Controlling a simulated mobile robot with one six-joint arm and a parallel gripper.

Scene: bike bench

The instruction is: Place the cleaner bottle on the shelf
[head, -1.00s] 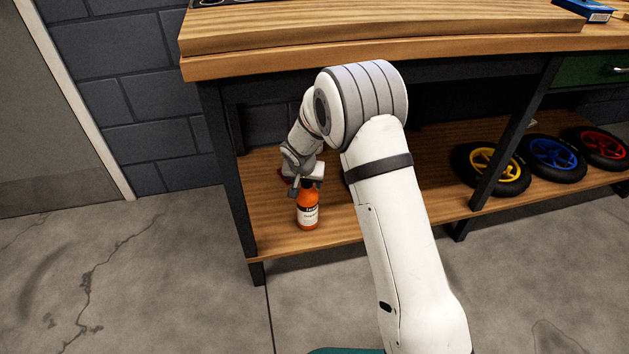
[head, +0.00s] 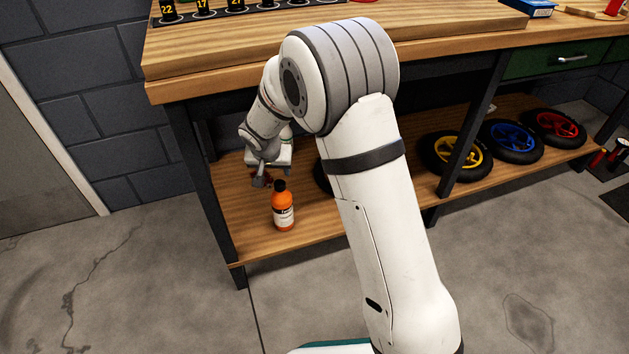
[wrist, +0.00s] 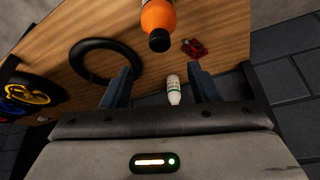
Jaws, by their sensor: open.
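The cleaner bottle (head: 283,208), orange with a black cap and a pale label, stands upright on the wooden lower shelf (head: 245,232) of the bench, near its front left. My gripper (head: 268,178) is just above and behind the bottle in the head view. In the wrist view the bottle (wrist: 157,18) shows at the top, beyond the fingertips and clear of them. My gripper (wrist: 164,78) is open, with nothing between its fingers.
Wheels with yellow (head: 455,155), blue (head: 512,140) and red (head: 556,128) hubs lie on the shelf to the right. In the wrist view a black tyre (wrist: 105,60), a small white bottle (wrist: 173,90) and a red object (wrist: 194,47) lie deeper in. Bench legs and the worktop (head: 300,60) surround the arm.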

